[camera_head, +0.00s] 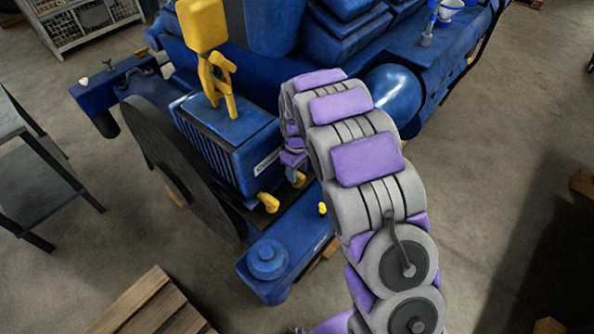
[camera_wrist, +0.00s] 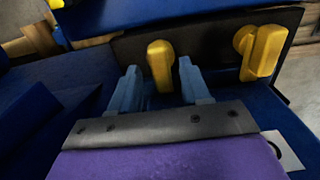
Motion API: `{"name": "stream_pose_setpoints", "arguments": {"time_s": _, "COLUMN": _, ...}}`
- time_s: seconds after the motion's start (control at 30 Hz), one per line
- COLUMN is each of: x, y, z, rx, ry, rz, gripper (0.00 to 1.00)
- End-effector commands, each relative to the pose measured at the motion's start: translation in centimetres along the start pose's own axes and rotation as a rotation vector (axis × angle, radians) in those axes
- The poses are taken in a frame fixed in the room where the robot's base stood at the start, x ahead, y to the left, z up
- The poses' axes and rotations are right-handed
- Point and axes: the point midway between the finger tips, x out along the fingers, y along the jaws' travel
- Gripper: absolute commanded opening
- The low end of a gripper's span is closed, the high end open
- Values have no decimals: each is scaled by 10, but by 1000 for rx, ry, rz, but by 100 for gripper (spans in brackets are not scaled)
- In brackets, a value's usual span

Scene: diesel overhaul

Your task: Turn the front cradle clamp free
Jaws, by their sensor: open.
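Two yellow clamp handles show in the wrist view on a dark plate. One handle (camera_wrist: 160,66) stands between the two blue-grey fingers of my gripper (camera_wrist: 159,82), with a gap on each side. The other handle (camera_wrist: 260,50) stands to the right, outside the fingers. My gripper is open and holds nothing. In the head view two yellow pieces show low on the blue engine's near side, one larger (camera_head: 268,202) and one small (camera_head: 322,208). My arm hides most of my gripper there. I cannot tell which handle is the front one.
The blue engine (camera_head: 232,135) carries a large dark disc (camera_head: 170,160) on its left and a yellow lever piece (camera_head: 205,28) on top. A grey table (camera_head: 35,185) stands at left, a wooden pallet (camera_head: 150,305) at bottom left.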

Motion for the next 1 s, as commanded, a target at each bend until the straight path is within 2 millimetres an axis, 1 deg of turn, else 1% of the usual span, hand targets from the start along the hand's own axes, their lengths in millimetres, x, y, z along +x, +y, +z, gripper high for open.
{"name": "stream_pose_setpoints", "arguments": {"time_s": 0.03, "x": 4, "y": 0, "z": 0, "rx": 0, "ry": -2, "rz": -1, "gripper": 47}}
{"name": "stream_pose_setpoints", "arguments": {"time_s": 0.13, "x": 8, "y": -1, "z": 0, "rx": 0, "ry": -2, "rz": 0, "gripper": 47}}
{"name": "stream_pose_setpoints", "arguments": {"time_s": 0.4, "x": 9, "y": -1, "z": -1, "rx": 0, "ry": -1, "rz": 1, "gripper": 47}}
{"name": "stream_pose_setpoints", "arguments": {"time_s": 0.47, "x": 9, "y": -1, "z": -1, "rx": 0, "ry": -1, "rz": 1, "gripper": 42}}
{"name": "stream_pose_setpoints", "arguments": {"time_s": 0.9, "x": 9, "y": -1, "z": 0, "rx": 0, "ry": -1, "rz": 1, "gripper": 0}}
{"name": "stream_pose_setpoints", "arguments": {"time_s": 1.0, "x": 9, "y": -1, "z": 0, "rx": 0, "ry": 0, "rz": 1, "gripper": 0}}
